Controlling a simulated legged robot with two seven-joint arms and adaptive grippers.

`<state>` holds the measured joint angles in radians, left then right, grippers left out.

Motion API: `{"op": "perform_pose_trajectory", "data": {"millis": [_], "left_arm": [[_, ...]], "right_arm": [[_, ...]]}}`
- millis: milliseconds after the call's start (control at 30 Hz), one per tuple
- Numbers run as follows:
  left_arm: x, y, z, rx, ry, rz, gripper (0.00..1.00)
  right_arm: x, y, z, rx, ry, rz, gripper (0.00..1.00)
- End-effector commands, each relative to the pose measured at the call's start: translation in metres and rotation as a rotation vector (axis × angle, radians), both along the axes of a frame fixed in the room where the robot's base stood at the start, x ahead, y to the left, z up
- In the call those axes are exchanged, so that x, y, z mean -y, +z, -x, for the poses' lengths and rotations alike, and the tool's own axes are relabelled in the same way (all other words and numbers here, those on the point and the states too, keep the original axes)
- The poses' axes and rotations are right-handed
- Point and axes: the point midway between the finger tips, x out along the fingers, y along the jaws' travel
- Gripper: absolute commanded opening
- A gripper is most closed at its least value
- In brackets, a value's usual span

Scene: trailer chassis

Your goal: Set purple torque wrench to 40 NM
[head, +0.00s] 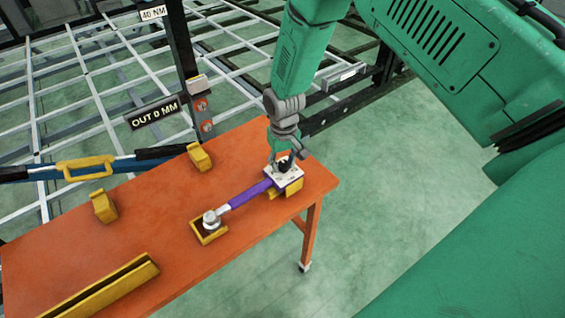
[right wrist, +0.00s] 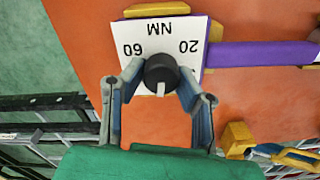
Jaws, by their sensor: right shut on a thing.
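The purple torque wrench (head: 248,194) lies on the orange table, its metal head (head: 211,218) in a yellow holder and its white dial plate (head: 291,182) at the far end. In the right wrist view the plate (right wrist: 132,45) shows upside down, reading 60 at left, 20 at right and NM at top. My right gripper (head: 284,165) is shut on the black knob (right wrist: 161,72), its fingers on both sides in the wrist view (right wrist: 160,85). The knob's white mark points down in that view, away from NM. My left gripper is not in view.
The orange table (head: 150,215) also bears yellow holders (head: 104,206) and a long yellow trough (head: 105,290). A blue and black bar with a yellow handle (head: 85,167) runs behind its edge. Metal framework stands behind.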

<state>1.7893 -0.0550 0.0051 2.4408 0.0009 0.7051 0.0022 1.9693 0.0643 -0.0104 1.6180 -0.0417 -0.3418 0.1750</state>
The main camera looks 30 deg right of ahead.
Motion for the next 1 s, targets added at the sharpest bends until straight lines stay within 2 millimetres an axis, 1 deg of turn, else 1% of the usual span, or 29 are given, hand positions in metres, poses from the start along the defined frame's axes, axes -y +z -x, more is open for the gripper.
{"op": "perform_pose_trajectory", "data": {"millis": [100,333,867,900,933,1000], "left_arm": [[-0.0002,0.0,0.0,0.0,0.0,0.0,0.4],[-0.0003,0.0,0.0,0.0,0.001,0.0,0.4],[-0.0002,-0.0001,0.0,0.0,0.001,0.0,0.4],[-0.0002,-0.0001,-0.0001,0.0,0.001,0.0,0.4],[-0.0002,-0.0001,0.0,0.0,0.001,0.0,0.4],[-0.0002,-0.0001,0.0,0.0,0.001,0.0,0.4]], "right_arm": [[-0.0008,0.0002,0.0024,-0.006,0.059,0.002,0.0],[-0.0007,-0.0003,0.0031,-0.007,0.129,-0.001,0.0],[0.0008,-0.0014,0.0044,-0.011,0.147,-0.001,0.0],[0.0008,-0.0015,0.0044,-0.011,0.147,0.0,0.41],[0.0008,-0.0015,0.0044,-0.011,0.147,0.0,0.48],[0.0008,-0.0013,0.0036,-0.009,0.147,-0.001,0.48]]}}
